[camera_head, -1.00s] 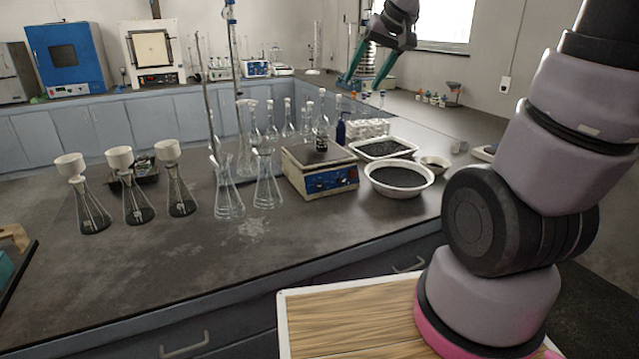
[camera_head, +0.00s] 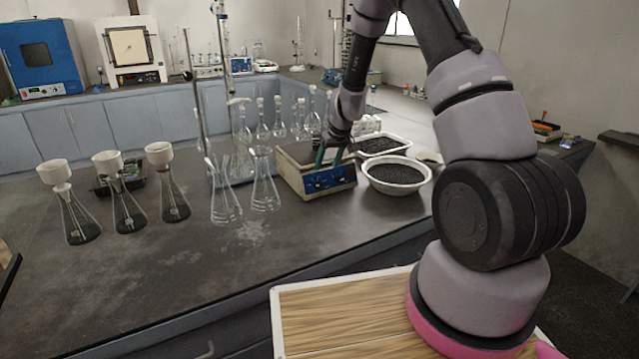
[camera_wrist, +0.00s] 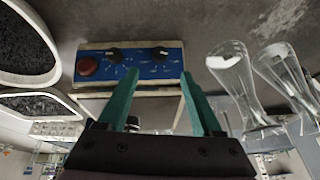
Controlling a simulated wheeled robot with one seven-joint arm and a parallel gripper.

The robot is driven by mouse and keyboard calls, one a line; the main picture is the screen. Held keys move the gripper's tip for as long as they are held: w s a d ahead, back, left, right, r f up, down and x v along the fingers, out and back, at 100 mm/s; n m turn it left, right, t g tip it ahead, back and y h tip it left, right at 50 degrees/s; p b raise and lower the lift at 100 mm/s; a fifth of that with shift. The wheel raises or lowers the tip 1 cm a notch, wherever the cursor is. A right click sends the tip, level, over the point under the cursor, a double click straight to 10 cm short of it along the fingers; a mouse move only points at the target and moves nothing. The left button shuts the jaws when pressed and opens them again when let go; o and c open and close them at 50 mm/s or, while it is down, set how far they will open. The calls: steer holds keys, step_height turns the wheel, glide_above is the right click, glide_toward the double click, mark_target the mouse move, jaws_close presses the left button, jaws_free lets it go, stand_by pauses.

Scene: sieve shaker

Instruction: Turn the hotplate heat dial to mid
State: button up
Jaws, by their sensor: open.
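The hotplate (camera_head: 291,172) stands on the bench, its blue front panel (camera_head: 332,181) facing me. The wrist view, which looks upside down, shows the panel (camera_wrist: 137,70) with two black dials, one at left (camera_wrist: 114,55) and one near the middle right (camera_wrist: 159,53), plus a red round button (camera_wrist: 87,66). I cannot tell from the markings which dial is for heat. My gripper (camera_head: 330,161) is open and empty, its green fingers just above the panel's top edge.
A white bowl of dark grains (camera_head: 397,186) and a tray of grains (camera_head: 410,143) stand right of the hotplate. Glass flasks (camera_head: 264,190) stand close on its left. Several flasks with white funnels (camera_head: 120,212) are farther left. The bench front is clear.

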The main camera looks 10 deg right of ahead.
mark_target(320, 185)
steer(key=x, duration=1)
jaws_close()
